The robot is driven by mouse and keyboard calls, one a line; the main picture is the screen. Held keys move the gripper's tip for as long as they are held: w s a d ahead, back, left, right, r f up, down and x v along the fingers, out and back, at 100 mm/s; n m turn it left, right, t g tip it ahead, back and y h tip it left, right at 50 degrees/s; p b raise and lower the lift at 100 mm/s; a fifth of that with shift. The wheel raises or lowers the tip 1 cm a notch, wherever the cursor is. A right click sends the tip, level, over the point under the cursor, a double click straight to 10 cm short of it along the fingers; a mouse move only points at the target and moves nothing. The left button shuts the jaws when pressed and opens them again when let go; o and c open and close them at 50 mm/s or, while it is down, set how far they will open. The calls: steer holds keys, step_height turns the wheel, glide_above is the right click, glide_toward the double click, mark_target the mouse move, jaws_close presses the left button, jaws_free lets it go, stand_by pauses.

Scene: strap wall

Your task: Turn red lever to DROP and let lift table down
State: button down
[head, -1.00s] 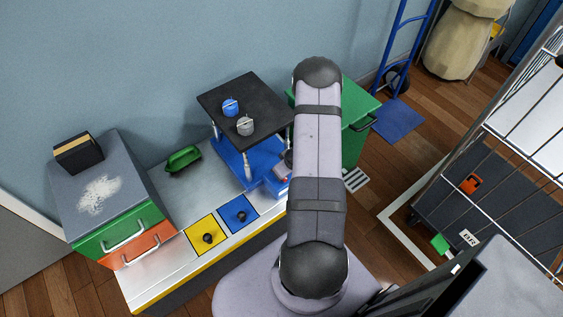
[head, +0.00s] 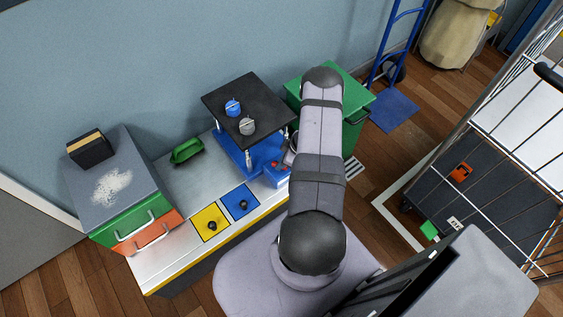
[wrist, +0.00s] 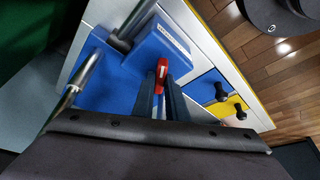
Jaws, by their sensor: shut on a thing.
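The lift table has a square black top (head: 232,98) held up on metal legs over a blue base (head: 240,155). A blue and a grey round weight stand on the top. A blue control box (head: 278,178) sits at the base's front right, with a red part showing. In the wrist view, the red lever (wrist: 161,72) stands beside the blue box (wrist: 160,48). My gripper (wrist: 160,92) has its two dark fingers shut on the red lever. In the head view my arm hides most of the gripper. The DROP marking is not readable.
A green cabinet (head: 357,117) stands right behind my arm. Yellow (head: 208,219) and blue (head: 240,203) panels with black knobs lie at the bench front. A wire cage stands right.

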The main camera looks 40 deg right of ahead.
stand_by(0.4)
steer(key=c, duration=1.8)
jaws_free()
steer(key=shift+o, duration=0.2)
steer(key=p+v, duration=0.1)
steer(key=v, duration=0.6)
steer(key=shift+r, duration=0.2)
